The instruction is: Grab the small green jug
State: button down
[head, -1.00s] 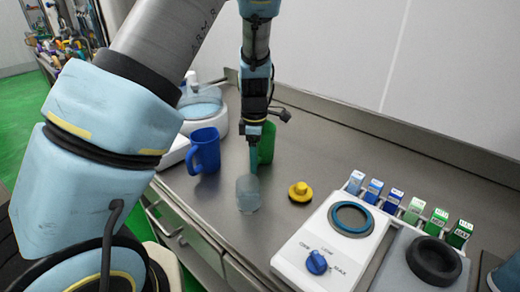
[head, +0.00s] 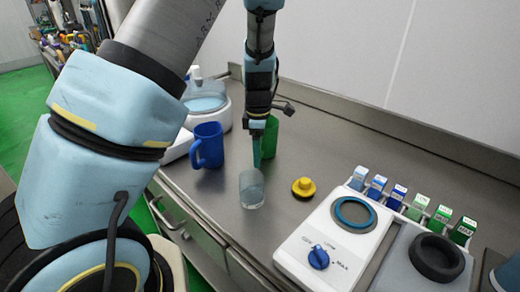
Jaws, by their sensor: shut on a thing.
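The small green jug (head: 271,138) stands on the steel counter, partly hidden behind my gripper (head: 257,158). My gripper points down at the jug's near left side and is shut on it. The exact contact, and the jug's handle, are hidden by the fingers. The jug looks upright. I cannot tell whether its base is clear of the counter.
A clear glass (head: 252,189) stands just in front of my gripper. A blue jug (head: 207,146) is to the left, a yellow knobbed piece (head: 303,187) to the right. A white dial machine (head: 323,258) and a row of small cartons (head: 418,207) fill the right.

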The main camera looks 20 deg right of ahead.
jog(key=shift+r+b, duration=0.65)
jog(key=shift+r, duration=4.3)
